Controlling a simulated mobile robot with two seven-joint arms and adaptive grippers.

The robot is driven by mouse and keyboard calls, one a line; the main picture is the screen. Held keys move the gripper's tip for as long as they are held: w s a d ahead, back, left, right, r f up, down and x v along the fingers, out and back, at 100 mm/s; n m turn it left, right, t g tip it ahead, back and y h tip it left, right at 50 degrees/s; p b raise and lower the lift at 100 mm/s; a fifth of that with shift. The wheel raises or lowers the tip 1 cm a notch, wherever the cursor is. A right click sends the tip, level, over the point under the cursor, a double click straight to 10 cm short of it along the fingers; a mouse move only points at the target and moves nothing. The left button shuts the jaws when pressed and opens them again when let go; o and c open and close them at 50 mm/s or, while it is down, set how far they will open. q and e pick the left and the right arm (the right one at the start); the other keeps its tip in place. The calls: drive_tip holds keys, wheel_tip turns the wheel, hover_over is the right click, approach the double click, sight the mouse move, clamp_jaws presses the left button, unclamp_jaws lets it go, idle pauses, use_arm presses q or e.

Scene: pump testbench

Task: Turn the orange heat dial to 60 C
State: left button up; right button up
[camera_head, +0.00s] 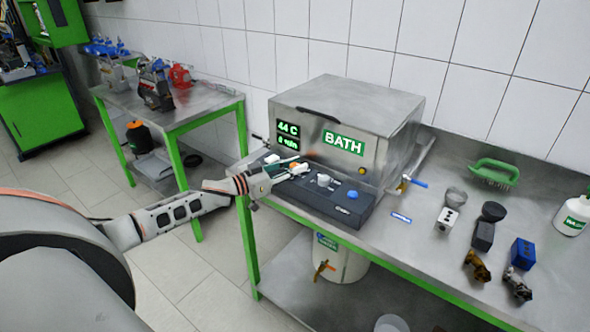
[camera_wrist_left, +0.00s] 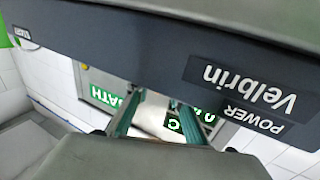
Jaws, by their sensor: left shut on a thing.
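The bath unit (camera_head: 349,113) is a steel box on the bench, with a green BATH label and a display (camera_head: 288,134) reading 44 C on its top line. Its dark control panel (camera_head: 310,197) slopes at the front. The orange heat dial (camera_head: 294,164) shows only as a small orange patch at my left fingertips. My left gripper (camera_head: 290,171) reaches in from the left and is shut on the dial, which it largely hides. In the left wrist view, the green-edged fingers (camera_wrist_left: 158,120) point toward the upside-down label and display; the dial cannot be made out there. My right gripper is out of view.
A white knob (camera_head: 323,180) and a blue button (camera_head: 352,194) sit right of the dial. Another white knob (camera_head: 271,158) lies to its left. A blue-handled valve (camera_head: 414,182), a green brush (camera_head: 494,172) and several small blocks occupy the bench's right side.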

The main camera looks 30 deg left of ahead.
use_arm(q)
drive_tip(key=shift+w+a+f+m+g+h+b, duration=0.15)
drive_tip(key=shift+m+g+h+b, duration=0.45)
drive_tip(key=shift+h, duration=0.3)
drive_tip(key=shift+m+b, duration=0.3)
drive_tip(key=shift+b, duration=0.1)
drive_tip(key=shift+m+g+h+b, duration=0.5)
drive_tip(key=shift+g+h+b, duration=0.1)
drive_tip(key=shift+h, duration=0.4)
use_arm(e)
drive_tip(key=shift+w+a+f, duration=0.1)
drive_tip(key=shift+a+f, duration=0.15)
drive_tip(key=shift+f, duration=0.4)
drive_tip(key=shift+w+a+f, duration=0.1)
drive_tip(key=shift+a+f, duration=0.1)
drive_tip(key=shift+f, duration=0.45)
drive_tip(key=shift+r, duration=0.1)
use_arm(q)
drive_tip(key=o, duration=0.8)
drive_tip(key=shift+o, duration=0.2)
drive_tip(key=shift+d, duration=0.2)
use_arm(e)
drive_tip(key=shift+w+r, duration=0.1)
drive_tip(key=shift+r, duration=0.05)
use_arm(q)
drive_tip(key=v, duration=1.2)
